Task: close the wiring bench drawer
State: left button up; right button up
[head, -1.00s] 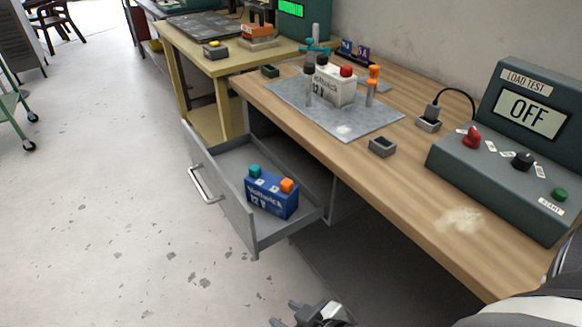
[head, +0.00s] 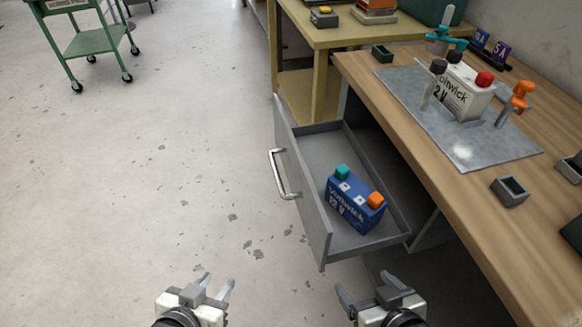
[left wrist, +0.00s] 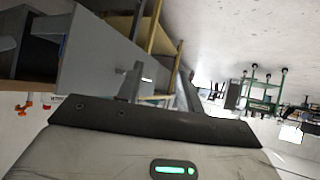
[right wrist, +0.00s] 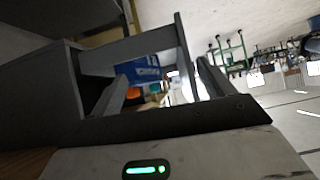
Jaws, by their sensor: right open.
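The grey drawer (head: 312,215) of the wiring bench (head: 450,165) stands pulled out in the head view. Its silver bar handle (head: 284,173) is on the front panel, facing left. A blue battery (head: 352,203) with teal and orange caps stands inside the drawer. My left gripper (head: 218,283) is open and empty, below and left of the drawer front in the head view. My right gripper (head: 366,285) is open and empty, just below the drawer's near corner in the picture. The drawer also shows in the left wrist view (left wrist: 100,55) and the right wrist view (right wrist: 130,52).
On the bench top, a white battery (head: 462,93) stands on a grey mat (head: 455,150) between clamps, with a small grey box (head: 510,191) nearer. A yellow bench (head: 325,38) stands behind. A green cart (head: 85,42) is far left. The floor left of the drawer is clear.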

aim_at(309, 155)
jog(key=z, duration=0.7)
jog(key=k, duration=0.75)
jog(key=u, duration=0.05)
jog(key=i, duration=0.4)
